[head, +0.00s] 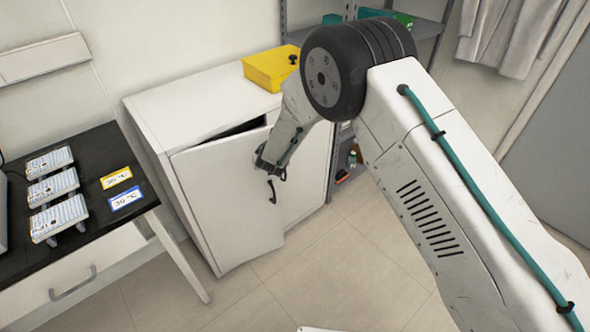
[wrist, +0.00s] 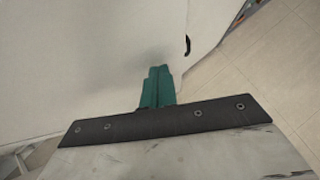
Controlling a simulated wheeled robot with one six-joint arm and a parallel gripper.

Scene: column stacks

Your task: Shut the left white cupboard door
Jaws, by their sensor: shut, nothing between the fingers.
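The white cupboard (head: 190,98) stands against the wall. Its left door (head: 225,205) is ajar, with a dark gap along its top edge; the door also fills much of the wrist view (wrist: 90,60). A black handle (head: 272,191) is near the door's right edge and also shows in the wrist view (wrist: 187,46). My gripper (head: 262,158) is at the front of this door, left of and above the handle. In the wrist view its teal fingers (wrist: 158,82) are together and empty, pointing at the door face. I cannot tell whether they touch it.
The cupboard's right door (head: 312,160) looks closed, partly behind my arm. A dark-topped bench (head: 85,215) with several small devices stands at left. Grey shelving (head: 425,28) is behind my arm. The tiled floor (head: 320,270) in front is clear.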

